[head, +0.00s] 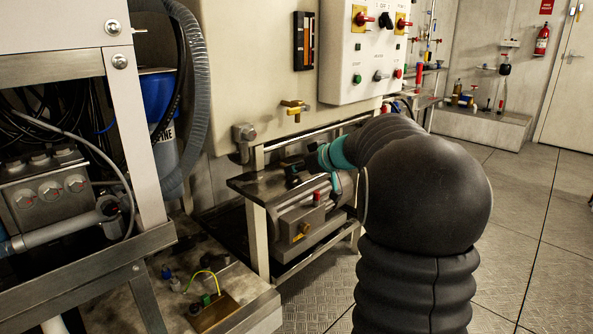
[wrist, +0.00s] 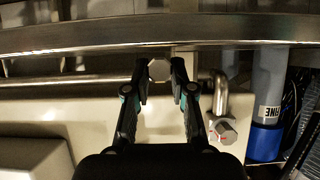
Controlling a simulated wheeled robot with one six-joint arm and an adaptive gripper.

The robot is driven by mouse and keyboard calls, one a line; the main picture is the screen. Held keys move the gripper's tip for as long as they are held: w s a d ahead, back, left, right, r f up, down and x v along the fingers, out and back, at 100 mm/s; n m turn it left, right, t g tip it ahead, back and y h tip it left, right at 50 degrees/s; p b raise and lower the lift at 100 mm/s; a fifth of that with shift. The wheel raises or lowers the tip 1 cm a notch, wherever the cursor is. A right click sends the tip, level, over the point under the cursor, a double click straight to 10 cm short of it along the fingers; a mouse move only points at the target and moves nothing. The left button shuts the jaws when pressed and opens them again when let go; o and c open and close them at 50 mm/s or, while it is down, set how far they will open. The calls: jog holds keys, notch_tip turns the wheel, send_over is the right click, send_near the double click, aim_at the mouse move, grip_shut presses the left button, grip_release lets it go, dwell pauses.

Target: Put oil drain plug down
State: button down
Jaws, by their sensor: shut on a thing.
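The oil drain plug (wrist: 159,70) shows in the wrist view as a small pale hexagonal piece between my fingertips. My gripper (wrist: 160,82) is shut on it, one dark finger on each side. In the head view my gripper (head: 292,170) is small and dark, beyond the teal band of my wrist.
A motor-like unit (head: 308,222) sits under the bench. A metal fitting (head: 244,133) and brass valve (head: 292,107) are on the panel behind. In the wrist view, a metal rail (wrist: 90,40) crosses the top and a bent pipe (wrist: 221,97) is right of my fingers.

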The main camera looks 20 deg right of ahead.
jog(key=shift+f, duration=0.25)
jog(key=shift+f+b, duration=0.35)
jog(key=shift+b, duration=0.25)
jog(key=c, duration=1)
grip_release()
jog(key=shift+f, duration=0.1)
jog(key=shift+r+p, duration=0.45)
jog(key=shift+p, duration=0.35)
jog(key=b+v, duration=0.1)
jog(key=v, duration=1.1)
